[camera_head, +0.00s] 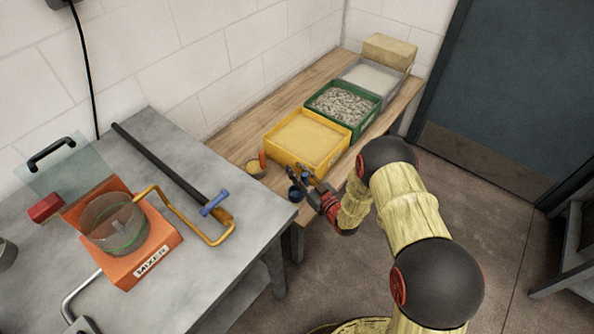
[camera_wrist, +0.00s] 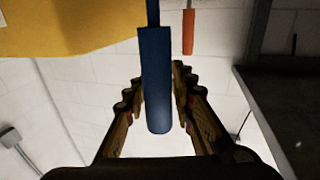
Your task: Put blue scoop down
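In the head view the blue scoop (camera_head: 296,192) is near the front edge of the wooden bench, beside the yellow crate. Whether its round bowl touches the bench or hangs just above it, I cannot tell. My gripper (camera_head: 308,182) is at its handle. In the wrist view the blue handle (camera_wrist: 156,80) lies between the two fingers, whose tips meet its sides; my gripper (camera_wrist: 157,78) looks shut on it. The bowl is out of the wrist view.
The wooden bench (camera_head: 239,147) holds a yellow crate (camera_head: 279,149), a green crate (camera_head: 356,128) and a grey crate (camera_head: 391,89). An orange-handled scoop (camera_head: 262,160) stands left of my gripper. A metal table (camera_head: 160,290) carries an orange mixer (camera_head: 127,268).

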